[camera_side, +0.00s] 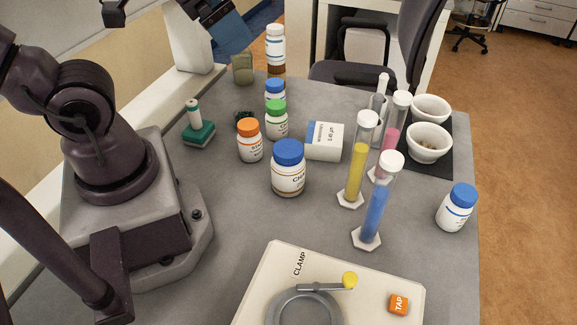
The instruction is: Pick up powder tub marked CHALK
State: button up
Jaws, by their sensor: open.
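A large white tub with a blue lid (288,167) stands upright near the middle of the grey table. Its label faces me and starts with "CHA"; the rest turns out of sight. A white tub with a green lid (277,121) behind it has a label starting with "CH", partly hidden. An orange-lidded tub (250,142) stands to the left, its label perhaps starting with "STA". My gripper (152,14) shows only as dark tips at the top edge, cut off by the frame. It is open, high up and far from the tubs.
Tall tubes with yellow (356,170) and blue (376,207) contents stand farther right. A clamp board (380,297) lies in front. Another blue-lidded tub (455,210) stands at the right edge.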

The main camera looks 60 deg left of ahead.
aim_at(288, 165)
jog(key=s+d+f+m+g+y, duration=0.1)
jog(key=d+f+m+g+y, duration=0.1)
jog(key=f+m+g+y, duration=0.5)
jog(key=s+d+f+m+y, duration=0.2)
jog(key=f+m, duration=0.3)
jog(key=f, duration=0.6)
jog(key=w+f+m+t+y, duration=0.1)
jog(key=w+f+m+t, duration=0.1)
jog(key=f+m+t, duration=0.2)
jog(key=w+f+m+t+y, duration=0.1)
jog(key=w+f+m+t, duration=0.1)
jog(key=f+m+t, duration=0.2)
jog(key=w+f+m+t+y, duration=0.1)
jog(key=w+f+m+t, duration=0.2)
jog(key=f+m+t, duration=0.2)
jog(key=shift+d+m+t, duration=0.2)
jog(key=shift+m+t, duration=0.25)
jog(key=shift+m, duration=0.2)
jog(key=shift+d+m+t, duration=0.2)
jog(key=shift+m+t, duration=0.25)
jog(key=shift+m, duration=0.2)
jog(key=shift+w+a+f, duration=0.1)
jog(key=shift+w+a, duration=0.15)
jog(key=shift+w, duration=0.05)
jog(key=shift+x, duration=3.4)
